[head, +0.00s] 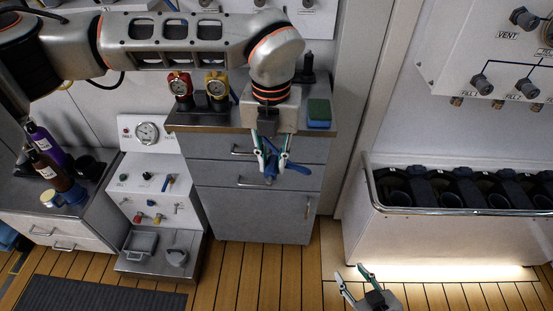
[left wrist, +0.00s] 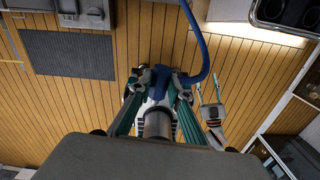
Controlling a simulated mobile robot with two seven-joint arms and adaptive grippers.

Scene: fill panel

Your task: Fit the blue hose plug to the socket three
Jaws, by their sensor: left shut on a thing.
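My left gripper (head: 271,163) is shut on the blue hose plug (head: 271,178), in front of the grey drawer cabinet. In the left wrist view, the fingers (left wrist: 160,84) close around the plug, whose metal end (left wrist: 157,122) points toward the camera. Its blue hose (left wrist: 202,45) loops away to the upper right. My right gripper (head: 351,272) is open and empty, low over the floor; it also shows in the left wrist view (left wrist: 209,92). A white panel (head: 460,55) at the upper right has several black-handled fittings marked FILL and VENT. I cannot read which socket is three.
A metal-rimmed rack (head: 450,210) with several dark cylinders stands at the right. A small gauge panel (head: 145,165) is at the left. Floor between is clear.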

